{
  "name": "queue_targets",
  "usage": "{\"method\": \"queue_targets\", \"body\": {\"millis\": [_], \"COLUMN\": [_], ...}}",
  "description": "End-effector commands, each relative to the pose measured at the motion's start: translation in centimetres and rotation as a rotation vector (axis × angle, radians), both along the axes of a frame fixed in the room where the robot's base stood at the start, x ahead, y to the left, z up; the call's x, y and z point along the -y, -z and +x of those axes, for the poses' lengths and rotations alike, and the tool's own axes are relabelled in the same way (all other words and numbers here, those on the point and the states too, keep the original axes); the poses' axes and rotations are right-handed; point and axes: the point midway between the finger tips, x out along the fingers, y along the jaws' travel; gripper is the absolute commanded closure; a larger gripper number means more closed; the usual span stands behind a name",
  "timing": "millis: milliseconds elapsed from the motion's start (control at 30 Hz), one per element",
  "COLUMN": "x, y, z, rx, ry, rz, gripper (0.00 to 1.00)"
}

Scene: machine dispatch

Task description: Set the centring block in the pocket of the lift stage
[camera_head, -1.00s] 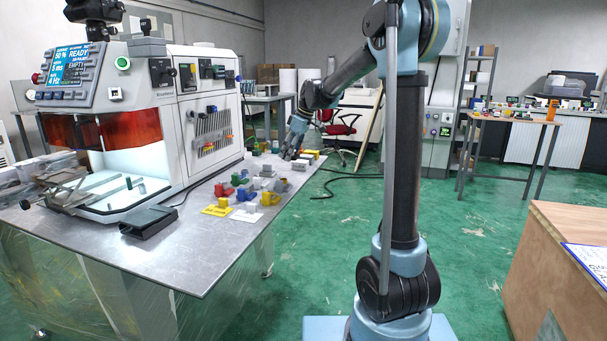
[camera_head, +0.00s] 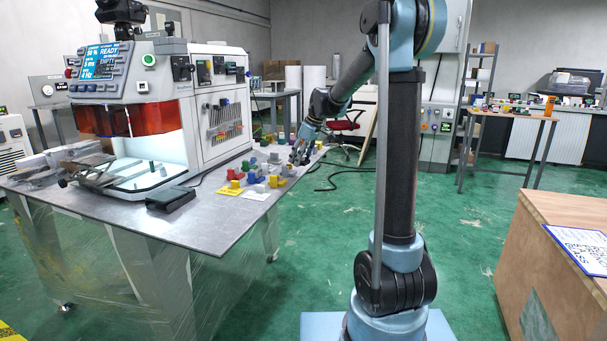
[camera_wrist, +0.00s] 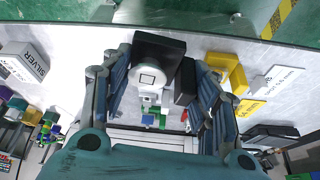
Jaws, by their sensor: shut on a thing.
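My gripper (camera_head: 301,157) is over the right end of the metal bench, by the loose parts. In the wrist view my gripper (camera_wrist: 155,72) is closed around a pale grey block with a round mark (camera_wrist: 148,76). I take this for the centring block, but its name cannot be read. Black pieces sit right behind and beside it, and I cannot tell whether they touch it. The lift stage and its pocket cannot be made out for sure. The machine's lit chamber (camera_head: 158,148), under an orange shield, holds small posts on a white floor.
The metal bench (camera_head: 215,215) carries the machine (camera_head: 215,75), a black box-like item (camera_head: 171,198) and several coloured parts on yellow and white plates, such as the yellow plate (camera_head: 230,188). A wooden crate (camera_head: 560,255) stands at the right.

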Motion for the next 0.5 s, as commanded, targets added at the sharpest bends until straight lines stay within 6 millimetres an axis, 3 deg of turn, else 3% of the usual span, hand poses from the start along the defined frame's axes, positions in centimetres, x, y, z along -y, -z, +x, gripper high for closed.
{"method": "queue_targets", "body": {"millis": [233, 500], "x": [4.7, 11.2], "y": [4.9, 12.6], "z": [0.8, 2.3], "rx": [0.002, 0.002], "ry": [0.223, 0.562], "rz": [-0.001, -0.002], "gripper": [0.72, 0.72]}}
